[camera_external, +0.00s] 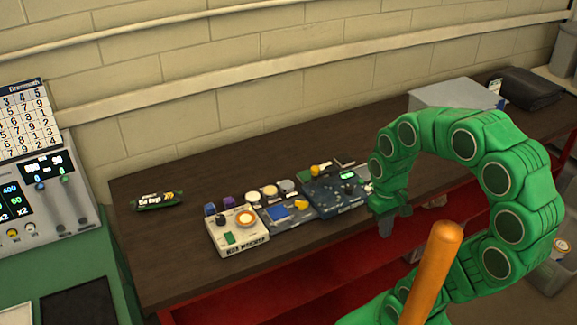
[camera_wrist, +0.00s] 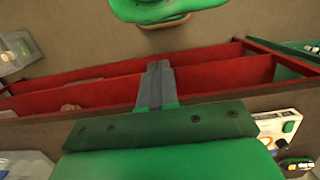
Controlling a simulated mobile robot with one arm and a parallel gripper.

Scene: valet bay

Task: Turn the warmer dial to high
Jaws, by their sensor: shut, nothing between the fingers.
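The warmer (camera_external: 238,246) is a small white box near the front edge of the dark bench in the external view. Its top carries an orange-ringed round plate (camera_external: 246,218), a green switch (camera_external: 229,239) and a dark knob (camera_external: 221,220), which looks like the dial. The dial's setting is too small to read. My gripper (camera_external: 386,228) points down to the right of the warmer, well apart from it, near the bench's front edge. In the wrist view my gripper (camera_wrist: 157,78) has its fingers together and empty, with a red shelf behind them.
A dark blue device with a lit display (camera_external: 335,193) stands between the warmer and my gripper. Small jars (camera_external: 262,192) stand behind the warmer, and a dark green packet (camera_external: 157,201) lies left. A grey box (camera_external: 456,95) stands at the back right. An orange-brown rod (camera_external: 433,270) rises in the foreground.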

